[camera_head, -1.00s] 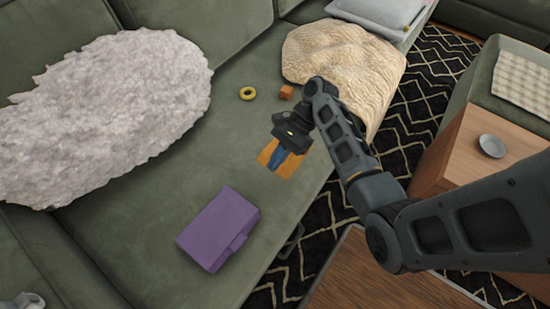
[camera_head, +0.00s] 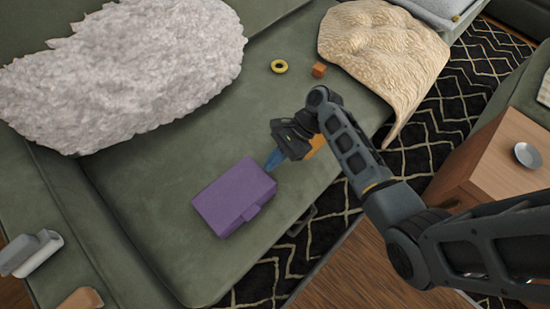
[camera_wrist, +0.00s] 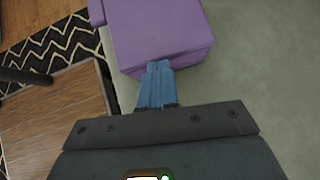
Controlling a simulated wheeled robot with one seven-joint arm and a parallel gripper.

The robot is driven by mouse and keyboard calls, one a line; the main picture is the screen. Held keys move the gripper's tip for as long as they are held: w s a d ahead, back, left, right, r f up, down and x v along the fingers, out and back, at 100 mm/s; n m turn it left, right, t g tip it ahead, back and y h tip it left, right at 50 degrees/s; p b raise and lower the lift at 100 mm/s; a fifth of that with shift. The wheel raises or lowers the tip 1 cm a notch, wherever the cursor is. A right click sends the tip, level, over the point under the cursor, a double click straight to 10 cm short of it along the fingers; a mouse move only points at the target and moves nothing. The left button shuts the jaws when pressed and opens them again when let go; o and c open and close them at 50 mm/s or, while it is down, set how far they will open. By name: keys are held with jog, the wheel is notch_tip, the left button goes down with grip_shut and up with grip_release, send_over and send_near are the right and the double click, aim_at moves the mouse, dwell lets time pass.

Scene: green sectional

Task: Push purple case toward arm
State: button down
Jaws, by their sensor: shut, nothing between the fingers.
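The purple case (camera_head: 232,196) lies flat on the green sofa seat, near its front edge. It also fills the top middle of the wrist view (camera_wrist: 160,32). My gripper (camera_head: 272,160) is shut and empty, with its blue fingers together. In the wrist view the fingertips (camera_wrist: 158,68) are right at the case's near side and appear to touch it. In the head view they point at the case's upper right corner. An orange item (camera_head: 317,142) lies on the seat, partly hidden behind my gripper.
A yellow ring (camera_head: 279,66) and an orange cube (camera_head: 318,70) lie farther back on the seat. A fluffy white cushion (camera_head: 120,75) is at the left and a cream blanket (camera_head: 385,55) at the back right. The seat's front edge drops to a patterned rug (camera_head: 440,115).

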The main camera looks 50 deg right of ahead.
aim_at(256, 175)
jog(key=a+p, duration=0.2)
jog(key=a, duration=0.1)
jog(key=shift+w+r, duration=0.2)
jog(key=shift+w, duration=0.1)
jog(key=shift+a+f+p, duration=0.2)
jog(key=shift+a+p, duration=0.1)
jog(key=shift+a, duration=0.1)
